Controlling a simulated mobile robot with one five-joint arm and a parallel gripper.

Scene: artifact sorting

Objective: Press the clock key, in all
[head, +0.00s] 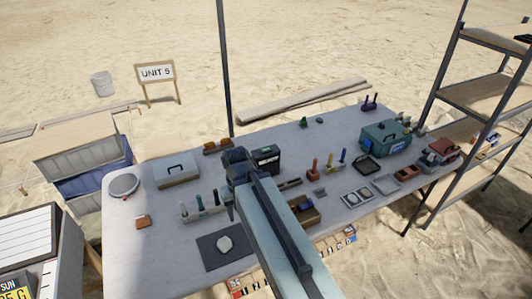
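No key that I can make out as the clock key shows in the head view. A small black box (267,157) with white lettering stands on the table, and its front is too small to read surely. My gripper (232,188) hangs over the table just left of this box, at the end of my pale arm. My arm and the gripper's dark body hide its fingertips, so I cannot tell whether it is open or shut, or if it touches anything.
The grey table (170,240) carries a dark mat (210,259) with a pale stone (224,244), a round white device (124,186), a light case (176,171), a green toolbox (385,138) and several small trays. A pole (225,70) rises behind; a shelf rack (470,97) stands right.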

